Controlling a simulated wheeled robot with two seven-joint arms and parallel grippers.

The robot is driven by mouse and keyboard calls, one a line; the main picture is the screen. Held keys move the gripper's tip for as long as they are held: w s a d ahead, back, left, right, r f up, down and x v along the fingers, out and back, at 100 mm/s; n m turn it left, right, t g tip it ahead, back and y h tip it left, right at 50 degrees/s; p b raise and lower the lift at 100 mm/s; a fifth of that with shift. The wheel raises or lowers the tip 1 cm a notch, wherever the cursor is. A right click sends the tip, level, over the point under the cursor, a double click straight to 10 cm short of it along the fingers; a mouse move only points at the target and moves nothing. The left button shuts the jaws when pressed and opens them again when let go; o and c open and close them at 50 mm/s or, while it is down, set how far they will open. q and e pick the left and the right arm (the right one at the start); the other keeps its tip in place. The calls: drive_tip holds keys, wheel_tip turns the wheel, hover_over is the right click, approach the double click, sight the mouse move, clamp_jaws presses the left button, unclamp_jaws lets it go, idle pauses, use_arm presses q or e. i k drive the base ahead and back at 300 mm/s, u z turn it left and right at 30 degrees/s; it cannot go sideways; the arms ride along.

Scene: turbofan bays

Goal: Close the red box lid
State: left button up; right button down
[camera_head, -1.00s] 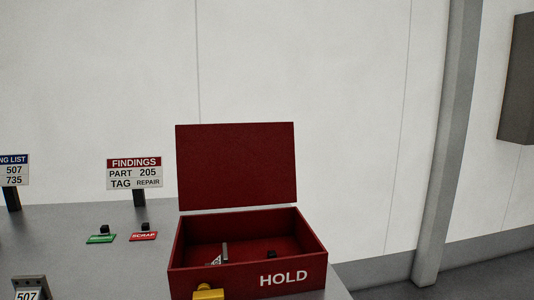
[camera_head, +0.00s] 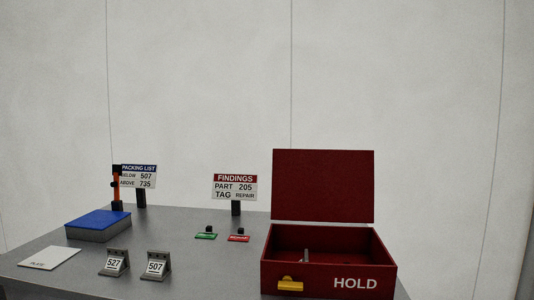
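The red box (camera_head: 315,279) stands at the right end of the grey table, with HOLD written in white on its front. Its lid (camera_head: 323,185) is up, standing nearly upright behind the box. A yellow latch (camera_head: 290,284) is on the box's front at the left. Inside the box a small grey part (camera_head: 307,256) shows; the rest of the interior floor is partly hidden by the front wall. Neither of my grippers is in view.
On the grey table (camera_head: 165,228) are a blue-topped block (camera_head: 98,224), a white plate card (camera_head: 50,258), tagged stands 527 (camera_head: 114,263) and 507 (camera_head: 156,265), green (camera_head: 206,236) and red (camera_head: 239,238) stamps, a packing list sign (camera_head: 138,176) and a findings sign (camera_head: 235,188).

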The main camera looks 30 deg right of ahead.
sight(317, 186)
drive_tip(key=u, duration=2.85)
drive_tip(key=k, duration=2.85)
drive_tip(key=z, duration=0.65)
